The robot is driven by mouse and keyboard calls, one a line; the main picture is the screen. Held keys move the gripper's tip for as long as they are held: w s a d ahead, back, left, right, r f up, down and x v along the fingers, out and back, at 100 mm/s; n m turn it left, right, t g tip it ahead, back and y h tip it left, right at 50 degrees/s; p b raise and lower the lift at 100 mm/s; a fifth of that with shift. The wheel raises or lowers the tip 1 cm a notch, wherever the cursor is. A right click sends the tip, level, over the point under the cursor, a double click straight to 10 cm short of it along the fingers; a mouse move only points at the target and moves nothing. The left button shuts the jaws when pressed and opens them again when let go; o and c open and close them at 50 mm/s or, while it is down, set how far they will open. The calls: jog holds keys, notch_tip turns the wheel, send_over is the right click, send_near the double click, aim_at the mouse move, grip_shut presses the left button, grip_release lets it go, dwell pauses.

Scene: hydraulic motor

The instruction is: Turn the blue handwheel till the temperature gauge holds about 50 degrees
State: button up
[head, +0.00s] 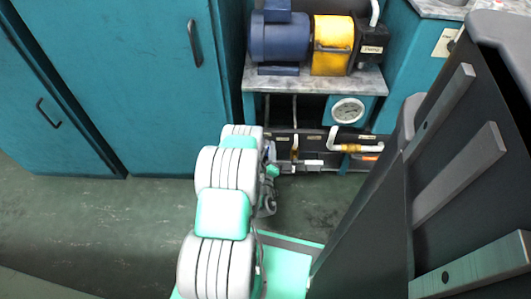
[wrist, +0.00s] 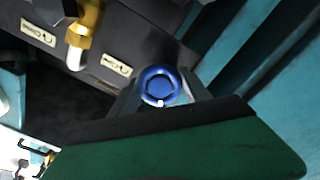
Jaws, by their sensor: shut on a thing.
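The blue handwheel (wrist: 159,84) shows as a round knob in the middle of the wrist view, with a small white mark on its near edge. My gripper (wrist: 162,97) is shut on it, with grey finger parts on both sides. In the head view my gripper (head: 270,172) is low at the bench front, partly behind my arm; the handwheel is hidden there. The temperature gauge (head: 347,111), a white round dial, sits on the teal panel under the bench top. Its needle and numbers are too small to read.
A blue motor (head: 279,37) and a yellow housing (head: 332,44) stand on the bench top (head: 310,83). White pipes with a brass fitting (head: 352,148) run close by on the right. Teal cabinets (head: 125,70) stand at left. The green floor (head: 110,220) at lower left is clear.

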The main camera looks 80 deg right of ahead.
jog(key=shift+n, duration=0.6)
jog(key=o, duration=1.4)
jog(key=p+v, duration=0.2)
jog(key=v, duration=0.5)
jog(key=shift+s+a, duration=0.1)
jog(key=shift+a, duration=0.3)
jog(key=shift+r, duration=0.1)
